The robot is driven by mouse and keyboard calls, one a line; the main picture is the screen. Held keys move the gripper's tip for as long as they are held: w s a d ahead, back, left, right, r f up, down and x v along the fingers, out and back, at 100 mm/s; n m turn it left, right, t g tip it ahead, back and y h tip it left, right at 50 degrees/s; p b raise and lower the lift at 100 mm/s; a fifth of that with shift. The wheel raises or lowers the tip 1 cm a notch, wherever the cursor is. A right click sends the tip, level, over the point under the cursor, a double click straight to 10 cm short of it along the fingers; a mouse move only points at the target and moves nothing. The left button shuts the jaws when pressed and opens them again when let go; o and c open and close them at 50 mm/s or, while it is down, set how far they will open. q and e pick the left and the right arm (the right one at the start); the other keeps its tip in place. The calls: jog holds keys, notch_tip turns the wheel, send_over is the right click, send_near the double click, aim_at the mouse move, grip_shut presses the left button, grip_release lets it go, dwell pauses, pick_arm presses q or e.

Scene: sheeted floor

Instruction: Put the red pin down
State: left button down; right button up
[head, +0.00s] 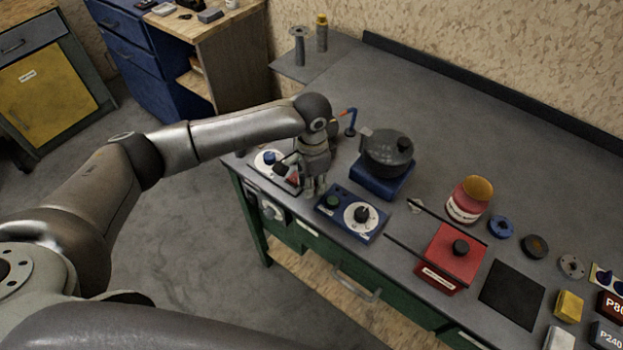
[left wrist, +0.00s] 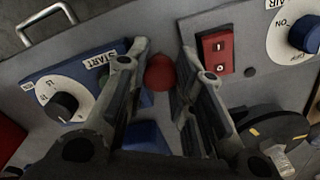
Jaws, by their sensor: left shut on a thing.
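The red pin (left wrist: 160,72) shows as a rounded red end between the fingertips in the left wrist view. My left gripper (left wrist: 160,78) is shut on it; in the head view the gripper (head: 315,190) points down over the bench's front edge. It is between the blue START box (head: 352,212) and the panel with the blue knob (head: 270,158). The pin is hidden by the fingers in the head view. I cannot tell whether its lower end touches anything. My right gripper is not in view.
A red rocker switch (left wrist: 218,54) and an AIR dial (left wrist: 303,36) are close by. A dark pot-like device on a blue base (head: 380,180) stands just behind. A red box (head: 452,257) and a red-and-yellow jar (head: 469,200) are farther right. The back of the bench (head: 440,110) is clear.

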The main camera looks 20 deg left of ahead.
pick_arm(q)
jog(key=shift+f, duration=0.1)
jog(key=c, duration=1.2)
grip_release()
jog(key=shift+c, duration=0.2)
notch_tip(320, 180, up, 12)
jog(key=b, duration=0.2)
